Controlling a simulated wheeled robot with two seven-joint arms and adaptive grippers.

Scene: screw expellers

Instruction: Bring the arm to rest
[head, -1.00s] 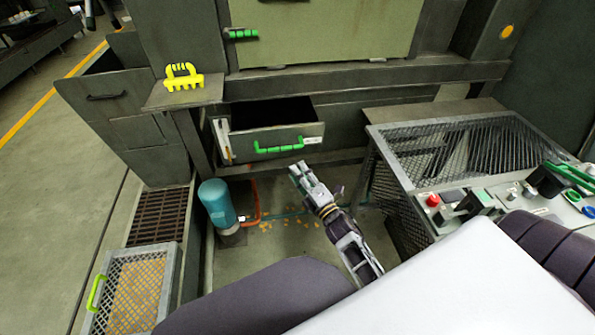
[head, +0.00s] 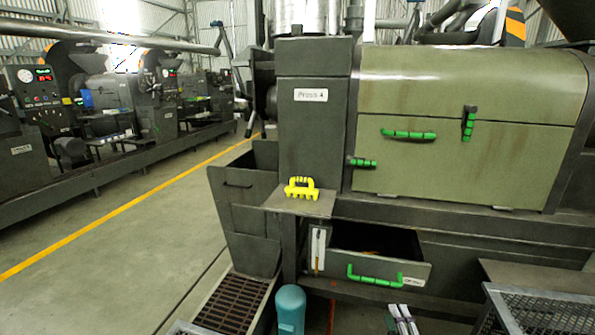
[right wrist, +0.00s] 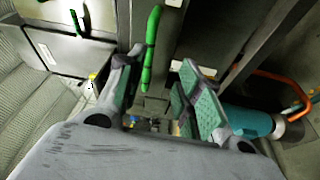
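My right gripper (head: 402,314) shows at the bottom edge of the head view, in front of and a little below the pulled-out drawer (head: 410,270) with its green handle (head: 375,280). In the right wrist view the two fingers (right wrist: 160,92) stand apart with nothing held between them. A green bar handle (right wrist: 150,48) lies beyond the fingertips there, apart from them as far as I can tell. The rest of my right arm is below the head view's edge. My left gripper is not in view.
The press (head: 460,130) labelled Press 4 stands behind the drawer. A yellow toothed tool (head: 300,189) sits on a small ledge. A blue-green cylinder (head: 290,308) stands at lower left, a mesh-topped frame (head: 540,312) at lower right. Open floor (head: 110,270) lies left.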

